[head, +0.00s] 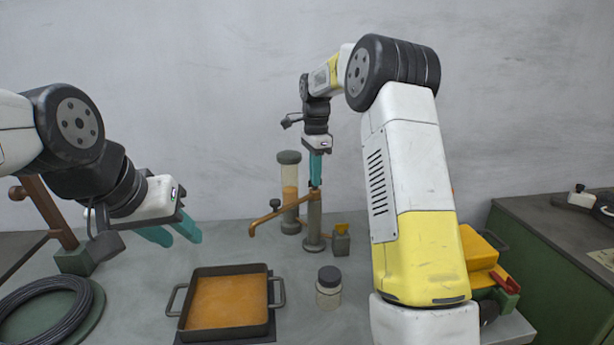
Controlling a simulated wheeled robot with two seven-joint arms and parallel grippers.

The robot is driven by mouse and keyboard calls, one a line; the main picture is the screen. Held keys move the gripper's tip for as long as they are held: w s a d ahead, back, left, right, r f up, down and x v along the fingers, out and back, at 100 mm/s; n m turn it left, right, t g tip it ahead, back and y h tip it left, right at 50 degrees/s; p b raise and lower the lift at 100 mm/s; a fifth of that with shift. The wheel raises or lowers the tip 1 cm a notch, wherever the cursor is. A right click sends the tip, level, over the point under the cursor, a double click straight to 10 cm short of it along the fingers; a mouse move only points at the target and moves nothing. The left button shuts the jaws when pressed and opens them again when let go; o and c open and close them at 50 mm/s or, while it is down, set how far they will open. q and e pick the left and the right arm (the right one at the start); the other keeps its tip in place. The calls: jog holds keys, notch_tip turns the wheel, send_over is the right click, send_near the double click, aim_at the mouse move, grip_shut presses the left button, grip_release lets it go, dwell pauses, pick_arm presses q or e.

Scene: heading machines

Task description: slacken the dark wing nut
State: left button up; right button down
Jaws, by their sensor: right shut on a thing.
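A slim grey post (314,214) on a round foot stands at the back of the grey worktop, with a brown arm reaching out to its left. A small dark piece (315,184), which looks like the dark wing nut, sits at the top of this post, mostly hidden by the fingers. My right gripper (316,178) points straight down from above, its teal fingers shut on this piece. The wings cannot be made out. My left gripper (174,236) is open and empty, over the worktop at the left, well away from the post.
A dark pan (191,324) with orange contents is at the front centre. A lidded jar (329,289) stands right of it. A tall cylinder (289,172) stands behind the brown arm, and a small grey block (341,243) with a yellow top is beside the post. A cable coil (48,310) lies front left.

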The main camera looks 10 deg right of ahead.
jog(key=n, duration=0.4)
jog(key=shift+f, duration=0.15)
jog(key=n, duration=0.8)
jog(key=shift+n, duration=0.3)
jog(key=n, duration=0.4)
jog(key=shift+n, duration=0.3)
jog(key=n, duration=0.4)
jog(key=shift+f+n, duration=0.1)
jog(key=shift+n, duration=0.2)
jog(key=n, duration=0.3)
jog(key=shift+s+n, duration=0.1)
jog(key=shift+n, duration=0.2)
jog(key=n, duration=0.4)
jog(key=shift+n, duration=1.9)
